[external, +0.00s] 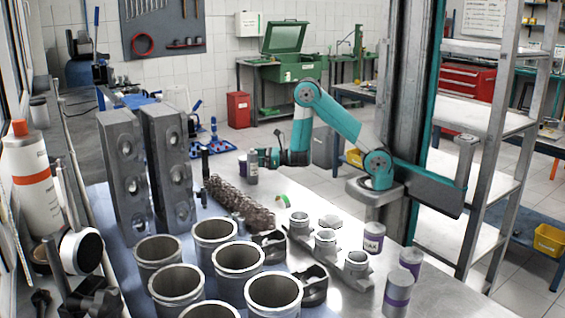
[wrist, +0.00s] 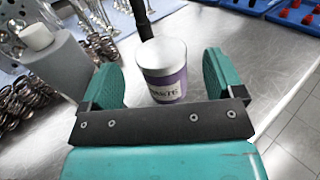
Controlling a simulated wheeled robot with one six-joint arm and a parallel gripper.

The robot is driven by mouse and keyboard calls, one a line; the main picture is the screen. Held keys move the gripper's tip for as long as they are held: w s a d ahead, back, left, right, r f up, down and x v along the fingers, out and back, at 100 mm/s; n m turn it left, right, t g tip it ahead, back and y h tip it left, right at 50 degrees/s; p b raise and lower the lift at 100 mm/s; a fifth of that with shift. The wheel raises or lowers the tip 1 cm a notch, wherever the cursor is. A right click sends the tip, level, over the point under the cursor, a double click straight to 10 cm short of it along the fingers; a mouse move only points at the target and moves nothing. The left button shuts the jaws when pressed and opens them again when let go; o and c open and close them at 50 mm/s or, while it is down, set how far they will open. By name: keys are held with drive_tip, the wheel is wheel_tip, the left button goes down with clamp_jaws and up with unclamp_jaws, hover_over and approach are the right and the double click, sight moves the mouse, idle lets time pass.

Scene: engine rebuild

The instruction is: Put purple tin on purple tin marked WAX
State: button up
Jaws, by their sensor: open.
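A purple tin with a pale lid and a label whose first letters are hard to read (wrist: 165,84) stands upright between my gripper's fingers (wrist: 160,76) in the wrist view. The fingers are open, with a gap visible on each side. In the external view my gripper (external: 262,157) is low over the table's far end, and that tin (external: 242,162) shows just past it, partly hidden by a grey bottle. The purple tin marked WAX (external: 373,238) stands upright at the table's right side, with nothing on top.
The grey bottle with a white cap (wrist: 62,68) stands left of the tin in the wrist view. Two more purple-banded tins (external: 411,260) (external: 397,294) stand near WAX. Blue trays (wrist: 290,12) lie beyond.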

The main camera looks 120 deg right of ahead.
drive_tip(key=shift+s+a+r+p, duration=0.15)
drive_tip(key=shift+s+a+p, duration=0.25)
drive_tip(key=shift+s+p, duration=0.2)
drive_tip(key=shift+s+a+p, duration=0.4)
drive_tip(key=shift+s+p, duration=0.15)
drive_tip(key=shift+p, duration=0.6)
drive_tip(key=shift+o, duration=0.4)
drive_tip(key=shift+s+a, duration=0.15)
drive_tip(key=shift+s, duration=0.05)
